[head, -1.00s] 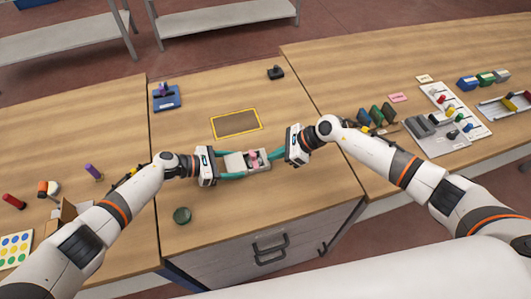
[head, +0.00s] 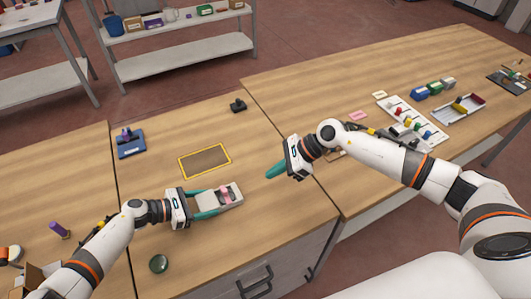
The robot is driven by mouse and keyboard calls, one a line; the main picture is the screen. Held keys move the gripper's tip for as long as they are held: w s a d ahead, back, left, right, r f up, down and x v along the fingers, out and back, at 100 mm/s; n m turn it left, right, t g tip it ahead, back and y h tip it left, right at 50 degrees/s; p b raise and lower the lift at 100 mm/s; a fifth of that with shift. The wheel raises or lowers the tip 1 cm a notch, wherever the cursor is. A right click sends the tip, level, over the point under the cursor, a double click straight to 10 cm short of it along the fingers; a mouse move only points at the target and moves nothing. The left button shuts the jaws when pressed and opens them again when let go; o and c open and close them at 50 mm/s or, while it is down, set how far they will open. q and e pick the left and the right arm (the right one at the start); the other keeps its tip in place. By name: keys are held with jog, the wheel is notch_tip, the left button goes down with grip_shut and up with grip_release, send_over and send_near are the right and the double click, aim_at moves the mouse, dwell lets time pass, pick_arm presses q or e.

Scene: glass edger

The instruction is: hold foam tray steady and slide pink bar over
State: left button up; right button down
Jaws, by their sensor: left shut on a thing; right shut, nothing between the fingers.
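The pale foam tray (head: 203,202) lies on the middle of the wooden bench. My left gripper (head: 206,203) is shut on it from the left, with a teal finger along each long side. The small pink bar (head: 226,194) sits in the tray towards its right end; its exact seating is too small to tell. My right gripper (head: 272,172) is shut and empty. It is to the right of the tray and apart from it, its teal fingers pointing left.
A yellow-edged brown mat (head: 205,161) lies behind the tray. A blue holder (head: 131,143) stands at back left, a small black item (head: 238,105) at the back, and a round green item (head: 158,264) in front. A white tray (head: 432,137) with coloured pieces lies right.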

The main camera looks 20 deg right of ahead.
pick_arm(q)
jog(key=o, duration=1.1)
jog(key=shift+c, duration=0.2)
